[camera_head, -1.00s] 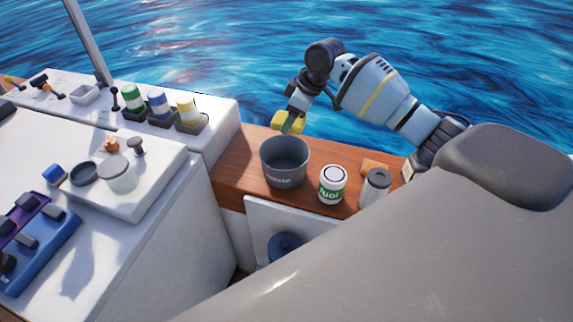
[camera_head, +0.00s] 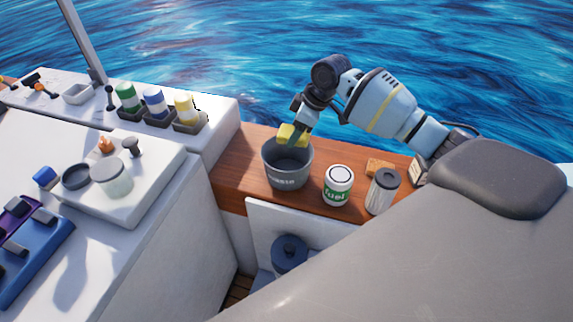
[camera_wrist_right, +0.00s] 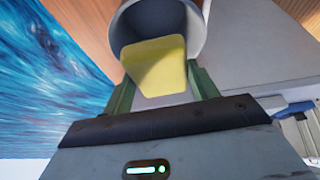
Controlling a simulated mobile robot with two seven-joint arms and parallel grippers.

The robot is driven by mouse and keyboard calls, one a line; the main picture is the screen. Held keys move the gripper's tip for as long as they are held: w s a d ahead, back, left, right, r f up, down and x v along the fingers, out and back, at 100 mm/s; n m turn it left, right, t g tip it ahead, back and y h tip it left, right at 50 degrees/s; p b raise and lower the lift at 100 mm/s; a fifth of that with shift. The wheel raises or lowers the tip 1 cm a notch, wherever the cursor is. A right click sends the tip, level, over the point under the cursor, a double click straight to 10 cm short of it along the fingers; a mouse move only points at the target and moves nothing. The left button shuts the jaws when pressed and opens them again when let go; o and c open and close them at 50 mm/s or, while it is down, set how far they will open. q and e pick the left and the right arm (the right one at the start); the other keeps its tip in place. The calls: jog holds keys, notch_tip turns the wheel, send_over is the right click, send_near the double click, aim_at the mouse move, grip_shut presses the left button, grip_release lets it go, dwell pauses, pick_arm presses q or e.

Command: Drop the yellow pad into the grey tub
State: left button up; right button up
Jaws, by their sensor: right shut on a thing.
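The grey tub (camera_head: 287,172) stands on the wooden ledge, marked "waste". It also shows at the top of the right wrist view (camera_wrist_right: 197,22). The yellow pad (camera_head: 291,134) is held by my right gripper (camera_head: 298,139) over the tub's far rim. In the right wrist view the pad (camera_wrist_right: 156,65) sits between the two green fingers, with the tub's opening beyond it. My right gripper is shut on the pad. Whether the pad touches the rim I cannot tell. My left gripper is not in view.
A white can labelled "Fuel" (camera_head: 338,186) and a dark-lidded canister (camera_head: 383,192) stand right of the tub, with an orange-brown block (camera_head: 379,167) behind them. The wooden ledge (camera_head: 236,176) is bare left of the tub. Water lies beyond the ledge.

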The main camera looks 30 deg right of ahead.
jog(key=shift+f, duration=0.3)
jog(key=shift+r, duration=0.1)
jog(key=o, duration=1)
jog(key=shift+c, duration=0.2)
jog(key=v, duration=0.7)
jog(key=shift+s+d+r, duration=0.1)
jog(key=shift+r, duration=0.25)
